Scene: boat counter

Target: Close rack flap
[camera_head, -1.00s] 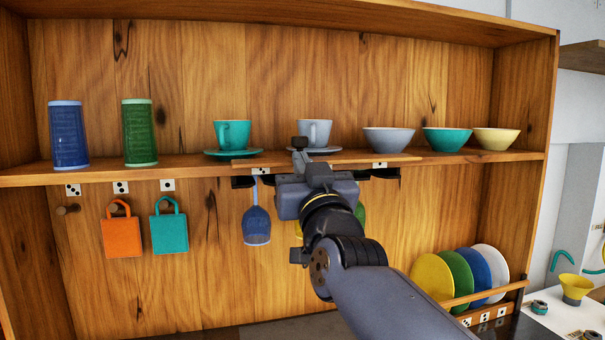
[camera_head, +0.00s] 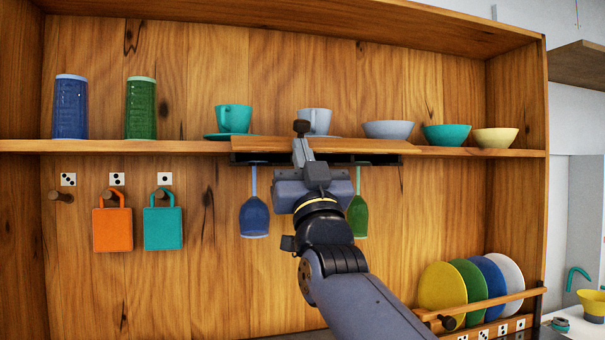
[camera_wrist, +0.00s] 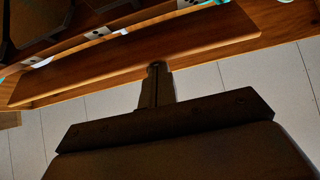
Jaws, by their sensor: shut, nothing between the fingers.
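The rack flap (camera_head: 265,146) is a long wooden board at the front of the shelf, above a dark hanging rack (camera_head: 390,159). It stands out from the shelf edge, and its exact angle is hard to tell. The flap fills the upper part of the wrist view (camera_wrist: 130,58). My gripper (camera_head: 301,130) is shut and empty, its tip up at the middle of the flap. In the wrist view my gripper's tip (camera_wrist: 156,68) is at the flap's long edge and seems to touch it; the fingers hide the exact contact.
A blue glass (camera_head: 254,218) and a green glass (camera_head: 357,217) hang upside down beside my wrist. A teal cup (camera_head: 233,118), a grey cup (camera_head: 318,120) and several bowls stand on the shelf (camera_head: 130,146). Plates (camera_head: 442,287) stand lower right.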

